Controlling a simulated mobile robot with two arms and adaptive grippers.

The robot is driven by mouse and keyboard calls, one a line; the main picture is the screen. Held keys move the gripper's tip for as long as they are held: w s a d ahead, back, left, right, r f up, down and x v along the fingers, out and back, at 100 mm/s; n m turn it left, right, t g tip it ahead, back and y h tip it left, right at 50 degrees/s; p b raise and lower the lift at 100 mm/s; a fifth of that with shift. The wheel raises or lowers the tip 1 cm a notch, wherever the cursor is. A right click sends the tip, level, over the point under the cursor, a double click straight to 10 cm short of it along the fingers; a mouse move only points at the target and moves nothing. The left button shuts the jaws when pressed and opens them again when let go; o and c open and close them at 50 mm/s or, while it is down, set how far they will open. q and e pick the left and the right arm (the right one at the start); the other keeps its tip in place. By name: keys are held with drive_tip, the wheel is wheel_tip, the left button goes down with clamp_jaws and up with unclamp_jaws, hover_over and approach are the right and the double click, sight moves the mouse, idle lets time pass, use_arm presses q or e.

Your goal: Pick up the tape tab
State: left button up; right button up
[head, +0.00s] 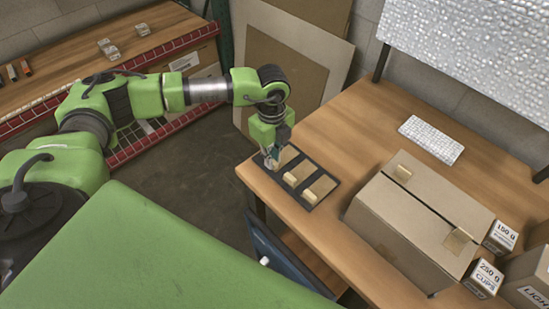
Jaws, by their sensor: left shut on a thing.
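My left gripper (271,161) points down over the left end of a dark tray (309,169) at the table's left edge. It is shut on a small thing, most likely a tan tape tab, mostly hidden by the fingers. Two more tan tape tabs show in the tray, a middle one (290,179) and a right one (309,196). My right gripper is not in view.
The wooden table (350,133) is clear behind the tray. A white keyboard (431,140) lies at the back. Small labelled boxes (486,277) stand right of the cardboard box. A shelf (110,60) with a red edge is at the back left.

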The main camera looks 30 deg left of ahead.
use_arm(q)
drive_tip(key=shift+w+r, duration=0.1)
drive_tip(key=shift+r, duration=0.6)
drive_tip(key=s+d+r+b, duration=0.2)
drive_tip(key=s+d+r, duration=0.1)
drive_tip(key=s+r, duration=0.2)
drive_tip(key=s+d+r+b, duration=0.3)
drive_tip(key=s+r, duration=0.3)
drive_tip(key=s, duration=0.1)
drive_tip(key=shift+s+d+r, duration=0.25)
drive_tip(key=shift+s, duration=0.05)
